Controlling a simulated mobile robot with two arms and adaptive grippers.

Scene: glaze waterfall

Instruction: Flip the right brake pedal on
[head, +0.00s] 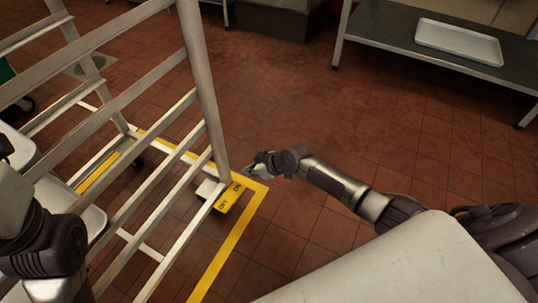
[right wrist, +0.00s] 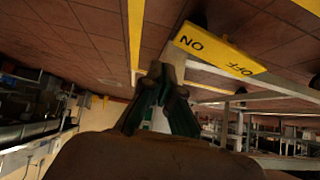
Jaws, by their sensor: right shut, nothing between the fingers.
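The brake pedal (head: 228,197) is a yellow plate marked ON and OFF at the foot of the rack's near right post. Its ON end is farther from me and its OFF end nearer in the head view. My right gripper (head: 251,171) is low, just beyond the ON end. In the right wrist view the pedal (right wrist: 219,55) appears upside down, above and right of my shut, empty fingertips (right wrist: 167,73). A small gap seems to separate them from it. I cannot tell which end is pressed. My left arm shows at the left edge, without visible fingers.
The metal rack (head: 208,95) fills the left, its post close to my right gripper. Yellow floor tape (head: 226,250) runs around it. A steel table (head: 390,35) with a white tray (head: 458,42) stands at the back right. The tiled floor between is clear.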

